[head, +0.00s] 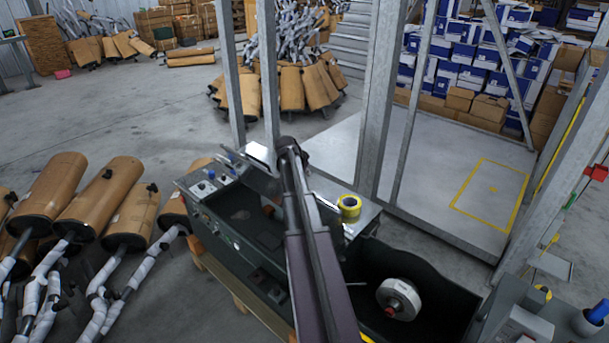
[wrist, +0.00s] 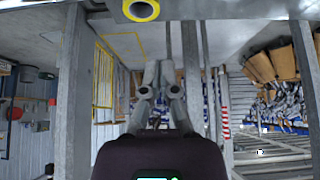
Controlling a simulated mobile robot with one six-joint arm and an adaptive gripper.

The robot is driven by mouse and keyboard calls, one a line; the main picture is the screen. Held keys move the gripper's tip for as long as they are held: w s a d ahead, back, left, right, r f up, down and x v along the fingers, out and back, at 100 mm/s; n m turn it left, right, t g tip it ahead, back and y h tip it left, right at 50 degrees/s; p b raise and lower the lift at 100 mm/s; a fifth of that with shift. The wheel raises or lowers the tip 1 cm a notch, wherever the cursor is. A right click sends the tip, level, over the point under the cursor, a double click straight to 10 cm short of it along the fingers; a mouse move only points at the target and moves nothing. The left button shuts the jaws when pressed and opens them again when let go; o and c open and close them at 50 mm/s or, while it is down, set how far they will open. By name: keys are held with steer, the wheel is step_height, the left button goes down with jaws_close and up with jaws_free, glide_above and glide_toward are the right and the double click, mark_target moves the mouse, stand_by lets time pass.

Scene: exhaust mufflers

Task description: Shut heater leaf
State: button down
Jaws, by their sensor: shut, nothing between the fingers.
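A dark green machine bench (head: 235,225) stands in the middle of the head view, with a shiny tilted panel (head: 262,155) at its back edge. I cannot tell for sure whether this panel is the heater leaf. My arm crosses in front of the bench and hides part of it. My gripper (wrist: 160,72) shows in the wrist view with its fingers together and nothing between them. It cannot be made out clearly in the head view. No leaf can be made out at the fingertips.
A white round part (head: 398,299) lies in the right bay. Steel posts (head: 381,100) stand behind. Wrapped mufflers (head: 97,205) lie at left.

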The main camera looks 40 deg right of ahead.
steer(key=shift+a+f+b, duration=0.2)
steer(key=shift+f+b, duration=1.15)
steer(key=shift+f, duration=0.1)
steer(key=shift+a+f+b, duration=0.15)
steer(key=shift+f+b, duration=1.15)
steer(key=shift+f, duration=0.15)
steer(key=shift+s+f, duration=0.1)
steer(key=shift+s, duration=0.05)
